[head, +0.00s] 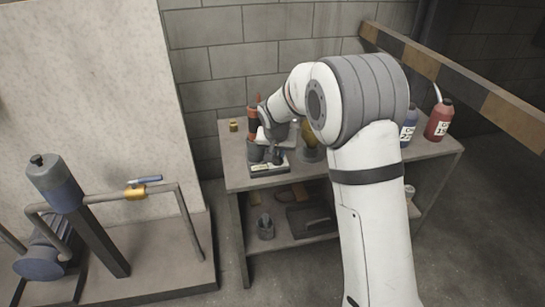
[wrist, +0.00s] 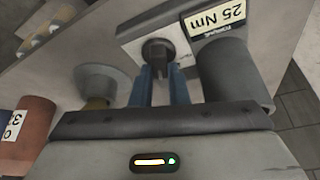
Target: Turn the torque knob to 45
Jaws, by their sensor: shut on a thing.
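The dark torque knob (wrist: 157,48) sits on a light plate in the wrist view. A yellow-white label (wrist: 220,18) beside it reads 25 Nm, seen upside down, with smaller lettering along its edge. My gripper (wrist: 158,72) has its two blue fingers shut on the knob, one on each side. In the head view my gripper (head: 268,150) is over the device base (head: 268,170) at the left of the workbench. The knob itself is too small to tell in that view.
The workbench (head: 238,175) carries a blue bottle (head: 408,128) and a red bottle (head: 438,122) at the right. Loose parts lie on its lower shelf. A pipe with a blue-handled valve (head: 145,181) stands at left.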

